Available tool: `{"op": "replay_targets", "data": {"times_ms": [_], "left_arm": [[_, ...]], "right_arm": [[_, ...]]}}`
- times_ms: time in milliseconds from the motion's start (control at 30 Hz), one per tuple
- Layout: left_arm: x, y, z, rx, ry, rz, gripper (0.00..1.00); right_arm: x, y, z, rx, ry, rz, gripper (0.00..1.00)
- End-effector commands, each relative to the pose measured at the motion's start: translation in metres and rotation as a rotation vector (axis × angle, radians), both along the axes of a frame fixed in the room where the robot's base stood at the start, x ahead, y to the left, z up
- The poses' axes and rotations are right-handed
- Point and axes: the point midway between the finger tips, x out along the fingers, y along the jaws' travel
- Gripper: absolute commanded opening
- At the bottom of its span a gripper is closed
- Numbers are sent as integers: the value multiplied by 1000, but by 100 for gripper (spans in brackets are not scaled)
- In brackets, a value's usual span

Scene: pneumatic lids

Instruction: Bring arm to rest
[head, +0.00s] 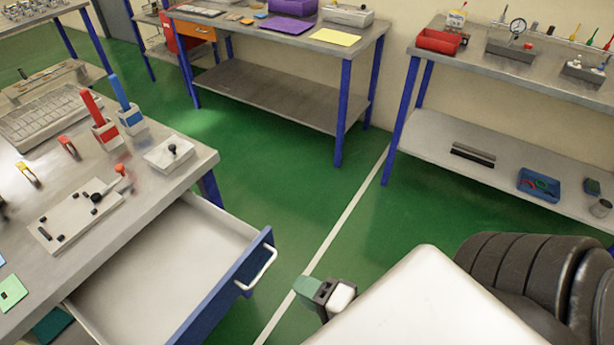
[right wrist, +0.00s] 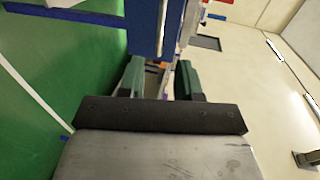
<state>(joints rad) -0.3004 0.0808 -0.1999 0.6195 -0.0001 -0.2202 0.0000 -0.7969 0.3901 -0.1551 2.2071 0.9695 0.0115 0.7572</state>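My right arm comes in from the lower right in the head view. Its gripper (head: 318,292) is over the green floor, to the right of the open drawer and apart from its handle. In the right wrist view the two green fingers of the right gripper (right wrist: 160,80) stand apart. Only background shows between them, so it is open and empty. My left gripper is in neither view.
The drawer (head: 190,270) of the left workbench (head: 165,195) is pulled out, with a pale handle (head: 262,270) on its blue front. Benches stand at the back (head: 275,95) and right (head: 500,155). Open green floor (head: 290,190) lies between them.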

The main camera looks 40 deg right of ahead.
Motion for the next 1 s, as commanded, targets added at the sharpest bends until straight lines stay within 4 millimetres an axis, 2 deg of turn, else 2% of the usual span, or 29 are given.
{"op": "replay_targets", "data": {"times_ms": [433,500,567,667,767,800,900,1000], "left_arm": [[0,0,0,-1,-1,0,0],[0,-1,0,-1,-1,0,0],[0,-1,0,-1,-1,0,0],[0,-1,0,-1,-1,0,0],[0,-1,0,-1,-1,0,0],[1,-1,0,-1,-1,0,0],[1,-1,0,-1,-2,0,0],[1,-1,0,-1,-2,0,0]], "right_arm": [[0,0,0,-1,1,0,34],[1,-1,-6,-18,6,0,34],[1,-4,-21,-61,19,3,34],[0,-12,-68,-199,68,17,34],[-8,-24,-137,-407,151,66,34],[-13,-29,-166,-496,189,96,34],[-34,-38,-235,-703,289,200,34],[-62,-44,-295,-886,387,339,34]]}}
